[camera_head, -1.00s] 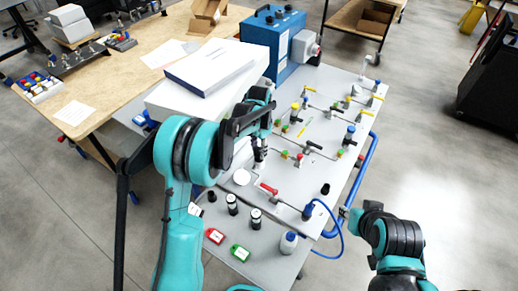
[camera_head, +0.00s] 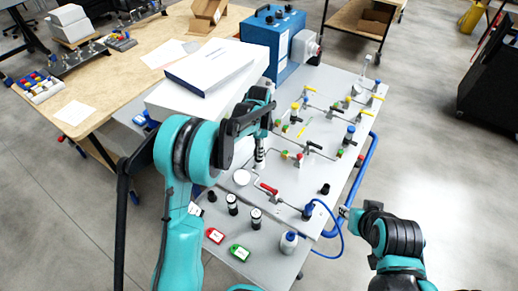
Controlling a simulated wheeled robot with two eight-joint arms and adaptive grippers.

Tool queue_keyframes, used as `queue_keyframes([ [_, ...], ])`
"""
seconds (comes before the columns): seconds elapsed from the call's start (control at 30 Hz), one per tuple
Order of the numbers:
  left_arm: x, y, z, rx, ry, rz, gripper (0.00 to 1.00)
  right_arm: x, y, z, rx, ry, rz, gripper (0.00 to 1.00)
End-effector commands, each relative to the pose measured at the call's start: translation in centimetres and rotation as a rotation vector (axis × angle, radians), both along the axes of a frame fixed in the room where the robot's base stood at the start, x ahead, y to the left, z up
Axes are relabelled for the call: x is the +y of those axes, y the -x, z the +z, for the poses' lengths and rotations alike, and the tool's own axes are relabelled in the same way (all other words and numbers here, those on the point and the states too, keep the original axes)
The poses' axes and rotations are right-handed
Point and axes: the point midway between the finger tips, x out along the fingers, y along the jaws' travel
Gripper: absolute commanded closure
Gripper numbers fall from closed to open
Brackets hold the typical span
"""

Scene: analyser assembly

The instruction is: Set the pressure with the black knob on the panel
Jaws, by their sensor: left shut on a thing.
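The light grey panel (camera_head: 335,83) carries thin pipes, small valves with coloured handles and fittings. My left arm reaches over its near left part. My left gripper (camera_head: 262,132) points down there, shut on the top of a dark and white upright part (camera_head: 259,156). The black knob seems to be at this grip, but the fingers and arm largely cover it, so its setting cannot be read. My right arm stands off the panel's right edge. Its gripper (camera_head: 346,212) is small and dark beside the blue tube, and its fingers are unclear.
A red-handled valve (camera_head: 268,189) and a blue-topped fitting (camera_head: 308,211) stand near my left gripper. Black-and-white cylinders (camera_head: 232,205), red (camera_head: 214,236) and green (camera_head: 240,252) tags and a bottle (camera_head: 289,242) occupy the front. A blue box (camera_head: 273,40) stands behind.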

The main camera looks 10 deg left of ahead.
Motion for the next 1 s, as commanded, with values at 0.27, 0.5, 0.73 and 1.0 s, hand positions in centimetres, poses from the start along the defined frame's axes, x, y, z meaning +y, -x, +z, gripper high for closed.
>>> queue_keyframes([
  [0.27, 0.0, 0.0, 0.0, 0.000, 0.000, 0.000, 0.94, 0.0, 0.0, 0.0, 0.000, 0.000, 0.000, 0.66],
  [0.5, 0.0, 0.0, 0.0, 0.000, 0.000, 0.001, 0.44, 0.0, 0.0, 0.0, 0.000, 0.000, 0.000, 0.66],
  [0.73, 0.0, 0.0, 0.3, 0.000, 0.000, 0.001, 0.44, 0.0, 0.0, 0.0, 0.000, 0.000, 0.000, 0.66],
  [1.0, 0.0, 0.0, 4.9, 0.000, 0.000, 0.001, 0.44, 0.0, 0.0, 0.0, 0.000, 0.000, 0.000, 0.66],
])
